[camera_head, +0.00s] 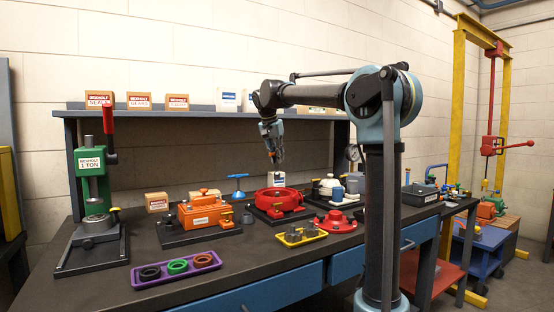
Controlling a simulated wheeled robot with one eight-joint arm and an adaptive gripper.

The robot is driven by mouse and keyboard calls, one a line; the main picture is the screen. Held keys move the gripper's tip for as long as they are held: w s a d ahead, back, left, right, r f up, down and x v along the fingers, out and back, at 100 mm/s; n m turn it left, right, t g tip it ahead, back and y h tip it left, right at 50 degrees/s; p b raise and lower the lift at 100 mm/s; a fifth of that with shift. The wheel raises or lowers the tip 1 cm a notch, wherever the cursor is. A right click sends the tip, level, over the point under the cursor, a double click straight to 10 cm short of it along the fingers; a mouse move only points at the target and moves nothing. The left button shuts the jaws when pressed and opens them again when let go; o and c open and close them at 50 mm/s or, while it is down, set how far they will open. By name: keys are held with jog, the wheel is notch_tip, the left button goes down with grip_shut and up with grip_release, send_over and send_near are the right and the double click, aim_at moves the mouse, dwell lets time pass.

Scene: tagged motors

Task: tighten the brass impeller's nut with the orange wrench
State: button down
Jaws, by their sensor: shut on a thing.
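My gripper (277,161) hangs from the arm, pointing down above the red round pump housing (278,196) on the bench. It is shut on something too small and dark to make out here. I cannot pick out the orange wrench as a separate thing. The red housing looks open at the top and has small brass-coloured fittings on its rim. The brass impeller and its nut cannot be told apart inside it at this size. A gap shows between the gripper and the housing.
Left of the housing are an orange motor casing (202,212) and a green press (91,180). A purple tray (176,271) and a yellow tray (300,238) lie in front. A red flanged part (336,222) sits to the right. A shelf (200,112) runs behind.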

aim_at(277, 172)
notch_tip(277, 172, down, 2)
jog(key=n+y, duration=0.1)
jog(key=n, duration=0.2)
jog(key=n+y, duration=0.1)
jog(key=n, duration=0.3)
jog(key=shift+d+y, duration=0.1)
jog(key=shift+y, duration=0.2)
jog(key=n, duration=0.2)
jog(key=n+y, duration=0.1)
jog(key=n, duration=0.1)
jog(key=n+y, duration=0.1)
jog(key=n, duration=0.2)
jog(key=shift+f+g, duration=0.4)
jog(key=n, duration=0.2)
jog(key=n+g+y, duration=0.1)
jog(key=n, duration=0.1)
jog(key=n+g, duration=0.1)
jog(key=n, duration=0.1)
jog(key=shift+f+n+y, duration=0.4)
jog(key=n+g, duration=0.1)
jog(key=n, duration=0.3)
jog(key=shift+f+g, duration=0.2)
jog(key=shift+g, duration=0.2)
jog(key=shift+f+n+g, duration=0.15)
jog(key=shift+n+g, duration=0.45)
jog(key=shift+n, duration=1.1)
jog(key=shift+s, duration=0.15)
jog(key=shift+f, duration=0.2)
jog(key=shift+f, duration=0.95)
